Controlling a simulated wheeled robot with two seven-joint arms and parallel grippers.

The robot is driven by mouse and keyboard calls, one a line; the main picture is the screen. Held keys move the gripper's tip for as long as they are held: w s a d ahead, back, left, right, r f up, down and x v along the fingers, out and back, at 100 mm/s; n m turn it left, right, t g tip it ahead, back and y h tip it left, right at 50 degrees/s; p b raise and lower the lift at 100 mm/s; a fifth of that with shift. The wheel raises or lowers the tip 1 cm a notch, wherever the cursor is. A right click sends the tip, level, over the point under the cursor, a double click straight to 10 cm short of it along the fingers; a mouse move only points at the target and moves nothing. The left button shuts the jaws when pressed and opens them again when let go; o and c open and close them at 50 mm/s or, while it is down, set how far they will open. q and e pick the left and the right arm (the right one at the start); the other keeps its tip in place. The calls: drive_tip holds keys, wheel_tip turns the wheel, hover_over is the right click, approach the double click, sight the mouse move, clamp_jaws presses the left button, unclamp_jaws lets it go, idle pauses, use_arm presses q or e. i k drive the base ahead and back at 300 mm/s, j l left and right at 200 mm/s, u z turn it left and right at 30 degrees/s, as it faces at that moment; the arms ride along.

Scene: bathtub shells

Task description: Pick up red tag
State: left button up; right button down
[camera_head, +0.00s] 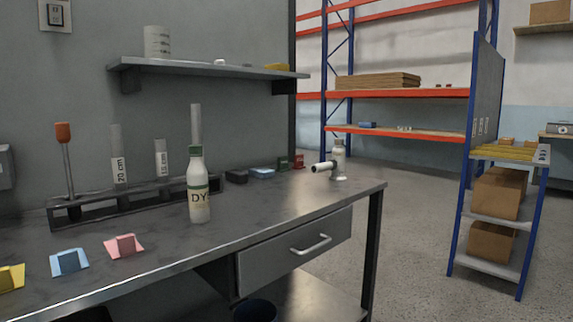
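A pinkish-red tag (124,246) lies on the dark workbench (240,222) near its front edge, at the left of the head view. It has a flat base with a small upright piece in the middle. A similar blue tag (69,262) lies to its left, and a yellow tag (10,278) is partly cut off at the left picture edge. A small red block-like item (298,161) stands far back on the bench beside a green one (283,163). Neither of my grippers is in view.
A white bottle (199,190) marked DY stands right of the pinkish-red tag. Behind is a dark rack (130,207) with tubes and an orange-topped tool (64,140). A drawer handle (310,245) sticks out in front. Floor (420,230) is clear between the bench and shelves (497,200).

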sight(298, 159)
drive_tip(key=z, duration=0.5)
drive_tip(key=i+l+z, duration=0.25)
drive_tip(key=i+z, duration=0.2)
drive_tip(key=i+l+z, duration=0.1)
drive_tip(key=i+z, duration=0.4)
drive_tip(key=i, duration=2.2)
drive_tip(key=i+u, duration=0.3)
drive_tip(key=i, duration=0.25)
drive_tip(key=i+l+u, duration=0.25)
drive_tip(key=i, duration=0.25)
drive_tip(key=i+j+u, duration=0.1)
drive_tip(key=i+u, duration=0.15)
drive_tip(key=u, duration=0.2)
drive_tip(key=i+u, duration=0.2)
drive_tip(key=u, duration=0.3)
drive_tip(key=i+u, duration=0.25)
drive_tip(key=u, duration=0.2)
drive_tip(key=i+j+u, duration=0.1)
drive_tip(key=i+u, duration=0.25)
drive_tip(key=i+l+u, duration=0.1)
drive_tip(key=i+u, duration=0.3)
drive_tip(key=i, duration=0.2)
